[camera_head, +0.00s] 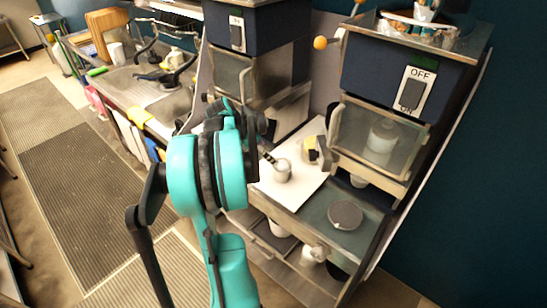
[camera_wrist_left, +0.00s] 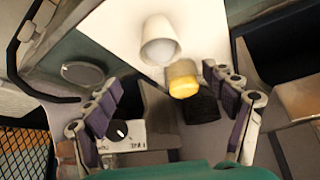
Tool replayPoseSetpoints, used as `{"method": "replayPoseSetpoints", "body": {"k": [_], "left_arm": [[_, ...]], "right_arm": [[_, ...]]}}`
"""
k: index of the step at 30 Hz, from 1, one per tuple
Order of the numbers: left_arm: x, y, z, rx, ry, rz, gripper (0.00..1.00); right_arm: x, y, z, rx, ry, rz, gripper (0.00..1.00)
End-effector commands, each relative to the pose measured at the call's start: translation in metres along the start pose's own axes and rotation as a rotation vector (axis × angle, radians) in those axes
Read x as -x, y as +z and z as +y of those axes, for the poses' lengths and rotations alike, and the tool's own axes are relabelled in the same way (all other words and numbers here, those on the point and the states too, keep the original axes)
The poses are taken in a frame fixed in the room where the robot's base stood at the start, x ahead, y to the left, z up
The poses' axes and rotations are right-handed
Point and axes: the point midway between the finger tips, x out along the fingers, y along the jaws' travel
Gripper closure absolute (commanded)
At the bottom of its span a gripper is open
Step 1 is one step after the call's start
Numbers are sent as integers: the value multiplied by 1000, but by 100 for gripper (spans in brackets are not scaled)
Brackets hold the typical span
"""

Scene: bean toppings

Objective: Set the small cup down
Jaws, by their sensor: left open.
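The small cup (camera_head: 282,172) is pale and stands on the white board of the counter, with a dark handle-like piece beside it. In the left wrist view a white cup (camera_wrist_left: 158,45) shows its round mouth, beyond my fingertips. My left gripper (camera_wrist_left: 161,82) is open, its two fingers wide apart with nothing between them touching. In the head view my teal left arm hides most of the gripper, just left of the cup. My right gripper is in neither view.
A yellow-topped item (camera_head: 309,152) with a dark part stands close behind the cup; it also shows in the left wrist view (camera_wrist_left: 182,86). A machine with an OFF switch (camera_head: 413,92) rises at the right. A grey round disc (camera_head: 345,214) lies on the lower tray.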

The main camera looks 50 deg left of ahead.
Motion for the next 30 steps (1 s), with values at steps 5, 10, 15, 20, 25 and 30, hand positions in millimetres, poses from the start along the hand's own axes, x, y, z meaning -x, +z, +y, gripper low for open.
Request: {"method": "replayPoseSetpoints", "body": {"k": [5,10,15,20,25,30], "left_arm": [[18,0,0,0,-1,0,16],[21,0,0,0,-1,0,16],[15,-24,35,5,5,-23,16],[3,-70,143,30,-7,-81,16],[0,-83,274,56,-54,-97,16],[1,-60,371,70,-83,-43,16]], "right_arm": [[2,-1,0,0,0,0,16],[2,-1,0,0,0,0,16],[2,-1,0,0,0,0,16],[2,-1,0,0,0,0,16],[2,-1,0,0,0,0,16],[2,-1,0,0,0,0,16]]}}
